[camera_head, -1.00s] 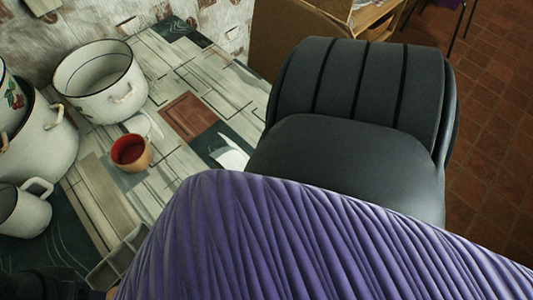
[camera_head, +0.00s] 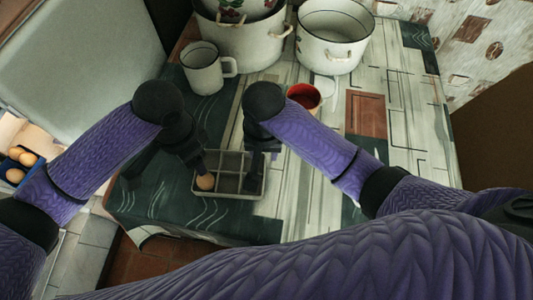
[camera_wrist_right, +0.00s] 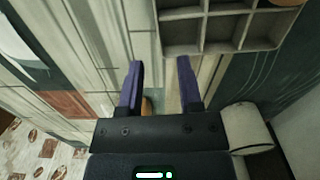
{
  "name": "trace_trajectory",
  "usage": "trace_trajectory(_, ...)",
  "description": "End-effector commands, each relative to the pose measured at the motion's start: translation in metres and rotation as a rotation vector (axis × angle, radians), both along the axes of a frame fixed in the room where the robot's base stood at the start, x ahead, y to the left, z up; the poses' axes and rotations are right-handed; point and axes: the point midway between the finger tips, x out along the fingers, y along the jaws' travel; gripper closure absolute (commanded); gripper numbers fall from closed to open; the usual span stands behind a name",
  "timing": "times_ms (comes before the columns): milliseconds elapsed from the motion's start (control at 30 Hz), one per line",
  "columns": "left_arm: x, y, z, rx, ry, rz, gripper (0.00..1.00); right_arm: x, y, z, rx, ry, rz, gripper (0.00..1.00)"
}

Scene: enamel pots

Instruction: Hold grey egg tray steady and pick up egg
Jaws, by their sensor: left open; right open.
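The grey egg tray (camera_head: 229,187) lies on the dark part of the tabletop in the head view, its compartments mostly empty. A brown egg (camera_head: 205,182) sits in its front left compartment. My left gripper (camera_head: 198,168) is open at the tray's left side, with a dark finger just above the egg; contact cannot be told. My right gripper (camera_head: 256,176) is open over the tray's right part. In the right wrist view its two fingers (camera_wrist_right: 161,85) stand apart with nothing held between them. The tray (camera_wrist_right: 222,28) shows beyond them, with an egg (camera_wrist_right: 286,2) cut by the top edge.
A white mug (camera_head: 203,74) and enamel pots (camera_head: 334,39) stand behind the arms. A red-inside cup (camera_head: 304,96) is close to my right arm. A blue container with several eggs (camera_head: 16,174) is at the far left. The table right of the cup is clear.

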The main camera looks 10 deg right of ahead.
Motion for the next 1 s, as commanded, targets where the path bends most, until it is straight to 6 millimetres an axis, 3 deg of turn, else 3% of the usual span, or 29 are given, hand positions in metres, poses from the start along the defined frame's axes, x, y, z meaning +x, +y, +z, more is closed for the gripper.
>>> trace_trajectory(100,0.0,0.0,0.0,0.0,0.0,0.0,0.41,-0.001,-0.001,-0.029,-0.003,0.005,-0.004,0.54)
trace_trajectory(300,0.0,0.0,0.0,0.0,0.0,0.0,0.41,0.0,-0.001,-0.064,-0.002,0.004,-0.006,0.54)
trace_trajectory(633,0.0,0.0,0.0,0.0,0.0,0.0,0.41,0.0,-0.001,-0.074,-0.002,0.002,-0.007,0.54)
trace_trajectory(667,0.0,0.0,0.0,0.0,0.0,0.0,0.41,0.0,-0.001,-0.074,-0.002,0.002,-0.007,0.57)
trace_trajectory(867,0.0,0.0,0.0,0.0,0.0,0.0,0.41,0.0,-0.001,-0.074,-0.002,0.002,-0.008,0.99)
trace_trajectory(1000,0.0,0.0,0.0,0.0,0.0,0.0,0.41,0.0,-0.001,-0.074,-0.002,0.002,-0.008,1.0)
